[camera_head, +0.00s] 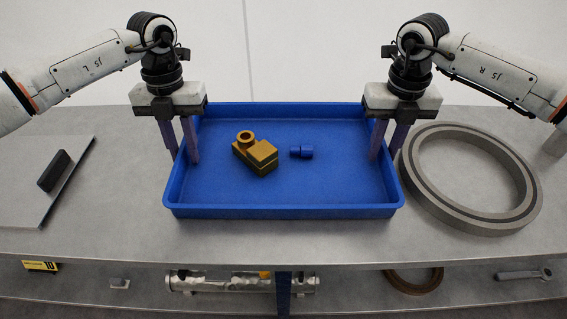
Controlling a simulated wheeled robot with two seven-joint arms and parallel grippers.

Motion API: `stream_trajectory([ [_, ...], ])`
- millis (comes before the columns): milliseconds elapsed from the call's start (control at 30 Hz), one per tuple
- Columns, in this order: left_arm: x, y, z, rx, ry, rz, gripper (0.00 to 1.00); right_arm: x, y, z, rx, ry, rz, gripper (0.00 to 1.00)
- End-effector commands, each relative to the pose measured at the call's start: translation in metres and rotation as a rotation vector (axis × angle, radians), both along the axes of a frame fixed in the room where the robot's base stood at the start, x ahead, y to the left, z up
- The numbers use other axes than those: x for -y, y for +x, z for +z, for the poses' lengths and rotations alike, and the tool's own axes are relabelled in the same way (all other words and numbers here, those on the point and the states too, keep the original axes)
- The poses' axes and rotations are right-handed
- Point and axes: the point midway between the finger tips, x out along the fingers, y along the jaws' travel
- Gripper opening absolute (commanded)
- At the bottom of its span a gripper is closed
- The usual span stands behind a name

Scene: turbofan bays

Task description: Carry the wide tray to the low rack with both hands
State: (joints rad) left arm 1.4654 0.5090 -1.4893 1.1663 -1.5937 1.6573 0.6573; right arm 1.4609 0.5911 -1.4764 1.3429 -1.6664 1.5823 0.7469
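The wide tray (285,212) is blue and shallow with raised walls. It sits level on the upper grey surface, and I see no clear gap under it. A brass-coloured block with a ring on top (262,155) and a small blue fitting (303,152) lie in it. My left gripper (182,155) points down at the tray's left wall, one finger outside and one inside. My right gripper (387,153) straddles the right wall the same way. Whether the fingers press on the walls is not clear. The low rack (340,283) appears to be the shelf below, partly hidden by the upper surface.
A large grey ring (522,212) lies close to the tray's right side. A flat plate with a dark handle (53,172) lies at the left. The shelf below bears a metal tube (215,284), a brown ring (413,282), a wrench (524,274) and a yellow label (41,266).

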Motion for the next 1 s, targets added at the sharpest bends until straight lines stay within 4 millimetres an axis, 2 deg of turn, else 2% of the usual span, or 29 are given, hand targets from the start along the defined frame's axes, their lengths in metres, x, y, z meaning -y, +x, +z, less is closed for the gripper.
stream_trajectory([
  [233,0.000,0.002,0.010,0.002,-0.001,0.000,0.22,0.000,0.000,0.000,0.000,0.000,0.000,0.22],
  [700,0.001,0.012,0.100,0.002,0.000,-0.001,0.22,0.000,0.000,0.000,0.000,0.000,0.000,0.22],
  [833,0.000,0.014,0.114,0.002,0.000,0.001,0.22,0.000,0.000,0.000,0.000,0.000,0.000,0.22],
  [1000,0.000,0.014,0.120,-0.001,0.000,0.000,0.22,0.000,0.001,0.007,0.002,0.001,0.000,0.22],
])
